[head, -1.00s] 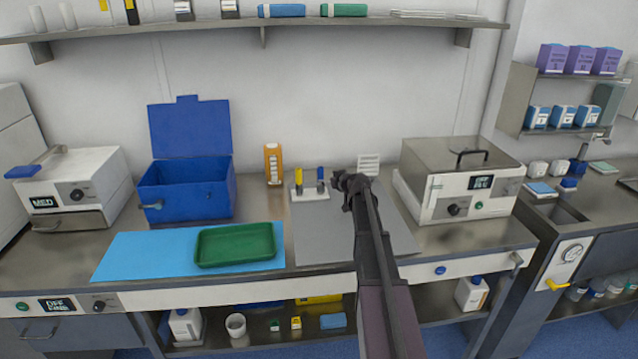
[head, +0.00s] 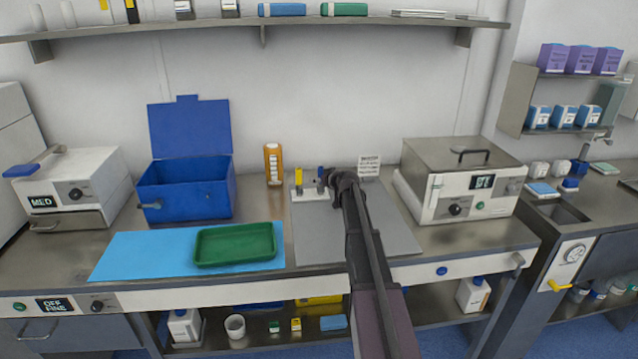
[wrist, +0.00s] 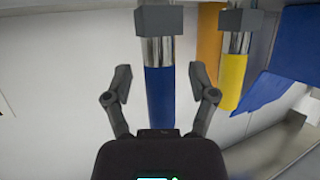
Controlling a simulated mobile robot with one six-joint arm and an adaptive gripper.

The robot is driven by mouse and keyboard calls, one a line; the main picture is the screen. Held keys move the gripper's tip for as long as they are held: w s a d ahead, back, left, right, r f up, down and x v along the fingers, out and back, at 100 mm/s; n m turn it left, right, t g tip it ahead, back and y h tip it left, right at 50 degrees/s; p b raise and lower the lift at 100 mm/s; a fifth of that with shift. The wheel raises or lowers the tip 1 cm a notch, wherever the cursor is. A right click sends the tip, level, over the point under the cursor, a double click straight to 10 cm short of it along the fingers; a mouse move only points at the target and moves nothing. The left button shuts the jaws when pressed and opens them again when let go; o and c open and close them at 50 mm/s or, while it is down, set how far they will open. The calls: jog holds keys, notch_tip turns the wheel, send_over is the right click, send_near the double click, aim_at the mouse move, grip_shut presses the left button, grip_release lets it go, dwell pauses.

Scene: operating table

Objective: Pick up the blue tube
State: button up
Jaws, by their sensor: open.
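The blue tube (head: 320,174) stands upright in a small white rack (head: 312,195) at the back of the grey mat, right of a yellow tube (head: 299,177). My gripper (head: 331,178) is just right of the blue tube in the head view and partly overlaps it. In the wrist view my gripper (wrist: 161,74) is open, with one finger on each side of the blue tube (wrist: 160,98) and a gap to each. The yellow tube (wrist: 230,80) is beside the right finger there. How deep the tube lies between the fingers is hard to tell.
A green tray (head: 235,245) lies on a blue mat (head: 130,258) at the left. An open blue box (head: 185,190) and an orange bottle (head: 273,164) stand behind. A white device (head: 460,185) stands at the right. The grey mat (head: 320,245) is otherwise clear.

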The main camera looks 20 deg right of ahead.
dwell(0.3)
grip_shut()
jog(key=shift+r, duration=0.1)
notch_tip(320, 180, up, 10)
jog(key=p, duration=1)
dwell(0.8)
